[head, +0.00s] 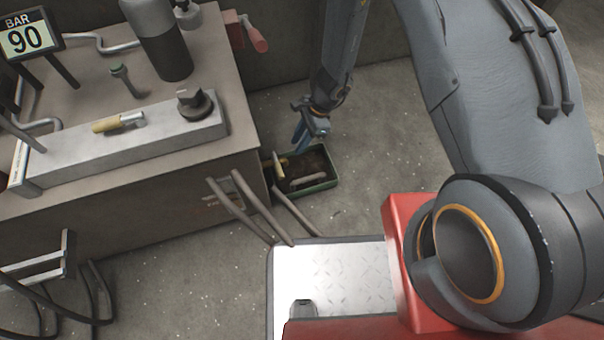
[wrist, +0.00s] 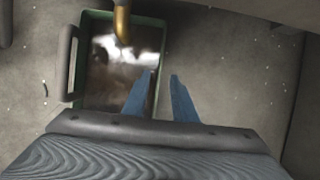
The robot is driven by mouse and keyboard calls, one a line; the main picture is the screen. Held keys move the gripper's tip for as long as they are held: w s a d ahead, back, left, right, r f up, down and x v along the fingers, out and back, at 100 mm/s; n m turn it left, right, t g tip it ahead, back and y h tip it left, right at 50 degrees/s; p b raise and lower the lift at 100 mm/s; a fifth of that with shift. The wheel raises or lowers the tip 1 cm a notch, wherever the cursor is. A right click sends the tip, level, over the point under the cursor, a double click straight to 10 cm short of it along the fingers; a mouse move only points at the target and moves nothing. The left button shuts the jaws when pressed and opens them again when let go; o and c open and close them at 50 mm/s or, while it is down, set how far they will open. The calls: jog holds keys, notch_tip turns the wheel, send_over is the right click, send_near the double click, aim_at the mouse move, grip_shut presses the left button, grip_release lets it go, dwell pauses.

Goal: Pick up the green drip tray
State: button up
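The green drip tray (head: 312,187) sits on the floor at the right side of the machine's base, with a grey handle along its near side. In the wrist view, the tray (wrist: 100,13) fills the left and middle, with a dark, shiny pool inside. In the wrist view, the fingers of my gripper (wrist: 161,75) are apart, one on either side of the tray's right rim. I cannot tell whether they touch it. Nothing is held.
A brass spout (wrist: 122,25) reaches over the tray from the machine. The machine block (head: 130,185) stands close on the left, with grey bent bars (head: 262,208) in front. A wall stands behind. Floor to the tray's right is clear.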

aim_at(302, 168)
jog(key=shift+b+x, duration=1.4)
jog(key=shift+x, duration=0.85)
jog(key=shift+d+f, duration=0.1)
jog(key=shift+d, duration=0.05)
grip_shut()
